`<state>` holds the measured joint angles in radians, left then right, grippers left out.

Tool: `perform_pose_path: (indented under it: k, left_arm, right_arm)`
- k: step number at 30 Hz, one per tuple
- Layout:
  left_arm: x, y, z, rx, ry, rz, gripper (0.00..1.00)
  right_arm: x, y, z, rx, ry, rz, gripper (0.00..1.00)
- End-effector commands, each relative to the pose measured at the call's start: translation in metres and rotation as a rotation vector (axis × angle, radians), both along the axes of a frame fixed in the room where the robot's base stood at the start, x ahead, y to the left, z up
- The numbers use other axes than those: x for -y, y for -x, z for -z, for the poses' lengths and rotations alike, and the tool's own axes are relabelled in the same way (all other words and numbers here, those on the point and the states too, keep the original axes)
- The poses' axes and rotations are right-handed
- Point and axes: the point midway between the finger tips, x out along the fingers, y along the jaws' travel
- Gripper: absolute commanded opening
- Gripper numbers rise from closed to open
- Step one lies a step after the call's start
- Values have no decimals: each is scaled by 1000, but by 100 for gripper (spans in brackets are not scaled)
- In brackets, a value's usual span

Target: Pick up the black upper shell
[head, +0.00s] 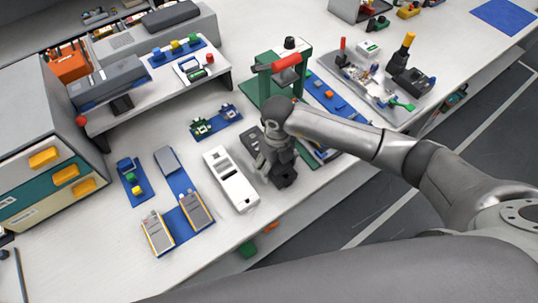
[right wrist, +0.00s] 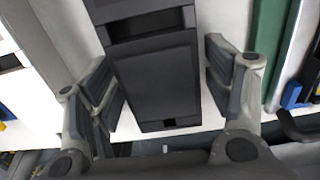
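The black upper shell (head: 249,137) lies on the white table beside a white casing (head: 231,179), partly hidden by my right gripper in the head view. In the right wrist view the shell (right wrist: 158,85) is a long dark box with recessed panels, running between the fingers. My right gripper (head: 279,178) points down over it. Its fingers (right wrist: 164,88) are open, one on each side of the shell, with narrow gaps showing. My left gripper is not in view.
A green press (head: 264,82) with a red handle stands close behind my right gripper. Blue fixtures with grey cells (head: 195,210) lie to the left. A grey tray of parts (head: 372,83) is at the right. Bare table (head: 95,235) shows at the front left.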

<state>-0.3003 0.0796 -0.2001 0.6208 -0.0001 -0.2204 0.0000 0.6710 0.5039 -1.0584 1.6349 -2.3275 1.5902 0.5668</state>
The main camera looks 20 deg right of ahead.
Motion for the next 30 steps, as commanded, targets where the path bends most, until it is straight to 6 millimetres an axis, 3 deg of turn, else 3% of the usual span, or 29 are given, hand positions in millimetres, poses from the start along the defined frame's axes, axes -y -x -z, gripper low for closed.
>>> perform_pose_path:
  k: [1,8,20,25,30]
  left_arm:
    - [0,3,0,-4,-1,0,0]
    - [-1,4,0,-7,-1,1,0]
    - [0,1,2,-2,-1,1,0]
    - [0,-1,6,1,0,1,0]
    - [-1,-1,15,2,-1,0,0]
  right_arm:
    - [0,0,0,0,0,0,62]
    - [0,0,0,0,0,0,32]
    - [0,-1,-9,2,-2,0,32]
    - [0,-1,-32,5,-3,-1,32]
    - [23,14,-61,6,0,1,32]
